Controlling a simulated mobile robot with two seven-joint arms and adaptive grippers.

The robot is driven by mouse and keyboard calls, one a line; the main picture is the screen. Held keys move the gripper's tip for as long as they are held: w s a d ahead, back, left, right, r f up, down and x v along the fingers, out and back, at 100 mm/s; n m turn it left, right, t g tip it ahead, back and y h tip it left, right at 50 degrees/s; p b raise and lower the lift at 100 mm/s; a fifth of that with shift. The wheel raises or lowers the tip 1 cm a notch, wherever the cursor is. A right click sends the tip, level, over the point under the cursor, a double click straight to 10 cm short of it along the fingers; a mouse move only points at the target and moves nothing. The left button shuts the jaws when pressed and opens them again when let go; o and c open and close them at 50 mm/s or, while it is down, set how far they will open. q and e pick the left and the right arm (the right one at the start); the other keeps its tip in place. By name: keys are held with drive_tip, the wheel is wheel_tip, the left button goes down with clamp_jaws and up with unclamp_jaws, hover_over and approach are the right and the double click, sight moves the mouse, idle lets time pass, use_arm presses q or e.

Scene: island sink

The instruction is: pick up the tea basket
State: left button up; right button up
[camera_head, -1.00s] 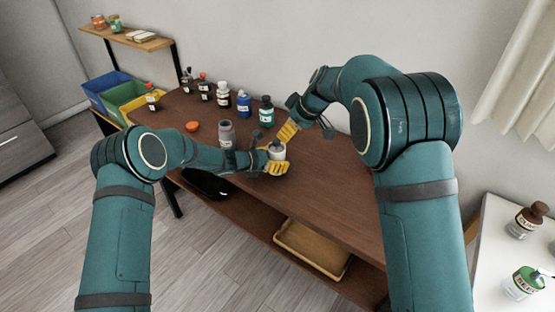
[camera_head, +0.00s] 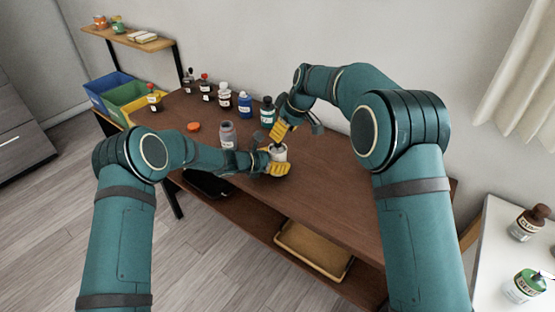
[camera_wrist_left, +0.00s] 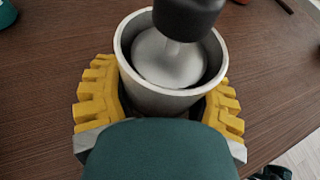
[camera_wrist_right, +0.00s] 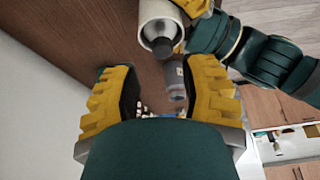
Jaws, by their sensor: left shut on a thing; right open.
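A whitish cup (camera_head: 279,150) stands on the brown table, with my left gripper (camera_head: 277,163) shut around its sides. In the left wrist view the cup (camera_wrist_left: 130,85) holds a grey metal piece (camera_wrist_left: 165,62) with a black knob (camera_wrist_left: 188,14); this looks like the tea basket, sitting inside the rim. My right gripper (camera_head: 288,133) is open just above and behind the cup. In the right wrist view nothing is between its yellow fingers (camera_wrist_right: 157,75); the cup (camera_wrist_right: 150,18) and knob (camera_wrist_right: 162,47) show just beyond the fingertips.
A grey jar (camera_head: 228,134) stands left of the cup, with an orange-red lid (camera_head: 193,127) farther left. A teal bottle (camera_head: 267,111), a blue bottle (camera_head: 244,104) and several dark bottles line the back. The table's right part is clear. A yellow tray (camera_head: 313,249) lies on the lower shelf.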

sight(280, 143)
drive_tip(key=shift+s+x, duration=0.15)
drive_tip(key=shift+x, duration=1.55)
drive_tip(key=shift+s+x, duration=0.15)
drive_tip(key=shift+x, duration=1.55)
drive_tip(key=shift+o, duration=0.3)
drive_tip(key=shift+d+f, duration=0.1)
drive_tip(key=shift+f, duration=0.05)
drive_tip(key=shift+s+f, duration=0.1)
clamp_jaws()
